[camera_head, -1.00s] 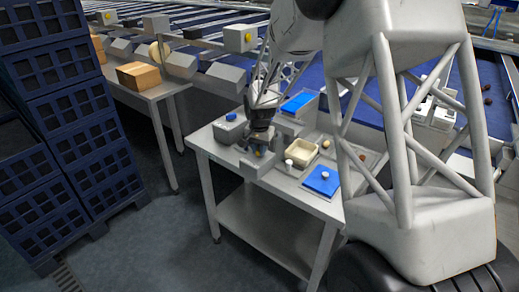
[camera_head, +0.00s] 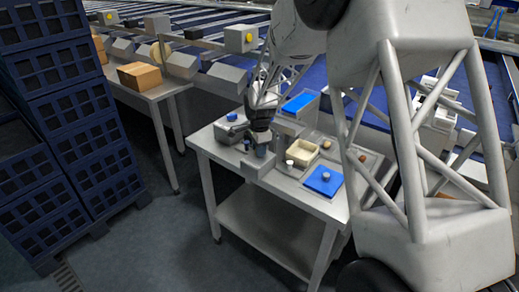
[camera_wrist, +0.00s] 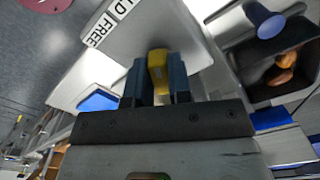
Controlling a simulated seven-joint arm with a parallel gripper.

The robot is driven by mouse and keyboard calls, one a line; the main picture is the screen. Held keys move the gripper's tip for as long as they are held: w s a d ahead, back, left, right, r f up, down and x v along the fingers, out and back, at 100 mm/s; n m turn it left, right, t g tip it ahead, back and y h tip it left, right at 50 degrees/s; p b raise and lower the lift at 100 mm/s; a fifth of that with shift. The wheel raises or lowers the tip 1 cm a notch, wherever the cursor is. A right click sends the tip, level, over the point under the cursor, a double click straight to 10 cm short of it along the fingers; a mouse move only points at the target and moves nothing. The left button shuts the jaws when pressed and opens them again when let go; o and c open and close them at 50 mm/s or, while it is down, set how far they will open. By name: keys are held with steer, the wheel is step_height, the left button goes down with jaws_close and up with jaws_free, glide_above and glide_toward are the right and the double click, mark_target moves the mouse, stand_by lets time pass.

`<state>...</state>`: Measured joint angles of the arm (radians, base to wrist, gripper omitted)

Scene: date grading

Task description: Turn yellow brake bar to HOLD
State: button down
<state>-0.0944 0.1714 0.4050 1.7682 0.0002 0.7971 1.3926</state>
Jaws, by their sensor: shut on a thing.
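The yellow brake bar (camera_wrist: 158,68) is in the wrist view, upright between the two blue fingers of my gripper (camera_wrist: 157,82). My gripper is shut on it. The bar stands at a grey metal housing with a white label strip (camera_wrist: 108,24) reading "LD" and "FREE"; the rest of the label is out of the picture. In the head view my gripper (camera_head: 260,147) is low over the left part of the steel table, and the bar is hidden by the fingers there.
The steel table (camera_head: 225,170) also carries a cream tray (camera_head: 291,158), a blue plate with a knob (camera_head: 322,190) and a blue-topped box (camera_head: 299,103). Blue crates (camera_head: 75,125) are stacked at the left. The wrist view shows a dark bowl (camera_wrist: 268,92) with brown dates at right.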

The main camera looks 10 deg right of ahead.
stand_by(0.5)
steer(key=c, duration=1)
jaws_free()
steer(key=shift+c, duration=0.2)
steer(key=shift+r, duration=3.95)
steer(key=shift+s+r, duration=0.1)
